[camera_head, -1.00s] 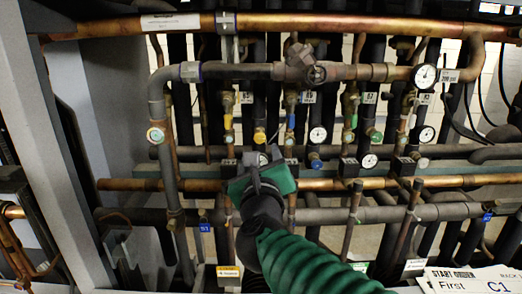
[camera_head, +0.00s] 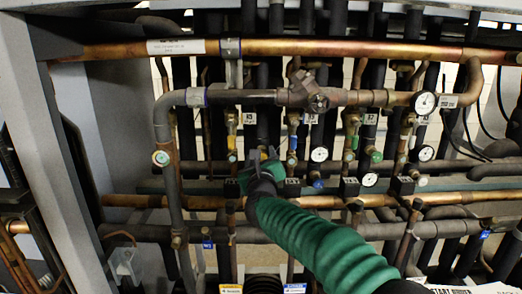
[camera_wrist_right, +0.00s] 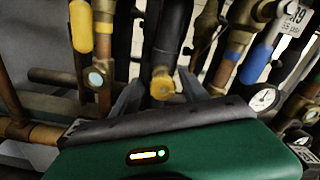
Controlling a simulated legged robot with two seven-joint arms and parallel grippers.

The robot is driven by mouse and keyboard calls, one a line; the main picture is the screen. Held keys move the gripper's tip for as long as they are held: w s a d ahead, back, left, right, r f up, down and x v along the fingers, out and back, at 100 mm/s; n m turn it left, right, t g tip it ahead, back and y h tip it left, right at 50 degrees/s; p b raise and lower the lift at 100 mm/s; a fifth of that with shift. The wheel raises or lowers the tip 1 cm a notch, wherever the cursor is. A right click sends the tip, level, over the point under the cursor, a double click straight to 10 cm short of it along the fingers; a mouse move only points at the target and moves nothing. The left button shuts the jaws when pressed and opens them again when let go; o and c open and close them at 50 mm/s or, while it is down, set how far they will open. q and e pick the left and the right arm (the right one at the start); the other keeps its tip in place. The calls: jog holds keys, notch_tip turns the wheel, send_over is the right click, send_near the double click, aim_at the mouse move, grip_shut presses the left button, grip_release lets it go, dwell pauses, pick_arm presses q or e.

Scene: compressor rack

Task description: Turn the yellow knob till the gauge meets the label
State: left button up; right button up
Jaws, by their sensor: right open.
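A yellow knob (camera_wrist_right: 162,84) on the end of a vertical pipe fitting shows in the right wrist view, between the spread fingers of my right gripper (camera_wrist_right: 160,92). The gripper is open; I cannot tell whether either finger touches the knob. My left gripper is not in view.
Several small gauges, one at a blue-capped valve (camera_head: 319,154), stand right of my gripper. A yellow handle (camera_wrist_right: 81,26) and a blue handle (camera_wrist_right: 256,64) flank the knob. A copper pipe (camera_head: 330,201) crosses below. A grey post (camera_head: 45,130) stands at the left.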

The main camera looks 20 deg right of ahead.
jog(key=shift+w, duration=0.25)
jog(key=shift+s+d, duration=0.1)
jog(key=shift+s, duration=0.1)
jog(key=shift+c, duration=0.5)
jog(key=shift+d, duration=0.1)
jog(key=shift+c, duration=1.1)
grip_shut()
jog(key=shift+n, duration=0.4)
